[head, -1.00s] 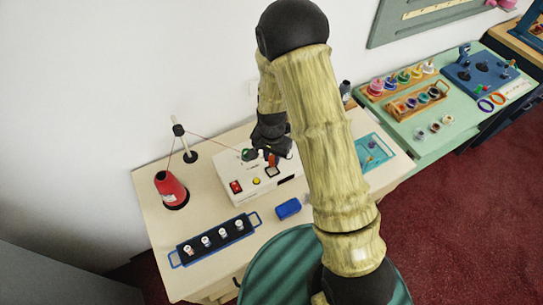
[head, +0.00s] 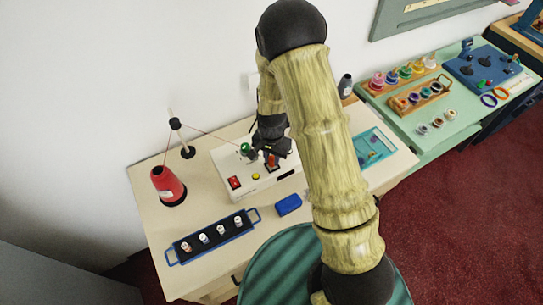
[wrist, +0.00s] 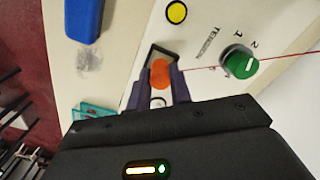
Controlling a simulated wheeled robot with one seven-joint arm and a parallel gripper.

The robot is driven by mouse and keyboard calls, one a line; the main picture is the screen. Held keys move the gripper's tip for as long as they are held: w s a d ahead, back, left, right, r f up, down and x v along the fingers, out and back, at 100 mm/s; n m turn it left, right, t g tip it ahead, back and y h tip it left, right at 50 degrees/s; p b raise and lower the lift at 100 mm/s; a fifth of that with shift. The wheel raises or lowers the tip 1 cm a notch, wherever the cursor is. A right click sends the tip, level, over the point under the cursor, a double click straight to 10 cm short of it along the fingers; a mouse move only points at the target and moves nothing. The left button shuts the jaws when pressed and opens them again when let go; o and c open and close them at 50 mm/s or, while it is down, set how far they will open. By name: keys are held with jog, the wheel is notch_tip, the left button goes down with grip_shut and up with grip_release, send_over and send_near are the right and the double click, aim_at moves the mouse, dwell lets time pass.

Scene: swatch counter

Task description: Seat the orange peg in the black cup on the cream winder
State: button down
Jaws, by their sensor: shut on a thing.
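The orange peg (wrist: 160,73) is upright between the two dark fingers of my gripper (wrist: 157,92), which is shut on it. The peg also shows in the head view (head: 271,161), low over the top of the cream winder (head: 246,178). In the wrist view the winder (wrist: 205,45) fills the upper middle. A dark-rimmed rectangle (wrist: 152,51) on its top lies around and behind the peg. I cannot make out the black cup for certain, nor whether the peg touches the winder.
The winder top has a green knob (wrist: 238,62), a yellow button (wrist: 176,12) and a red switch (head: 235,182). A thread runs to a red cone (head: 168,187). A blue block (head: 289,205) and a blue rack (head: 212,238) with several bobbins stand in front.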

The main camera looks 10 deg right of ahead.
jog(key=shift+f, duration=0.45)
dwell(0.3)
jog(key=c, duration=1.2)
grip_release()
notch_tip(320, 180, up, 17)
jog(key=b, duration=0.3)
jog(key=shift+r, duration=0.2)
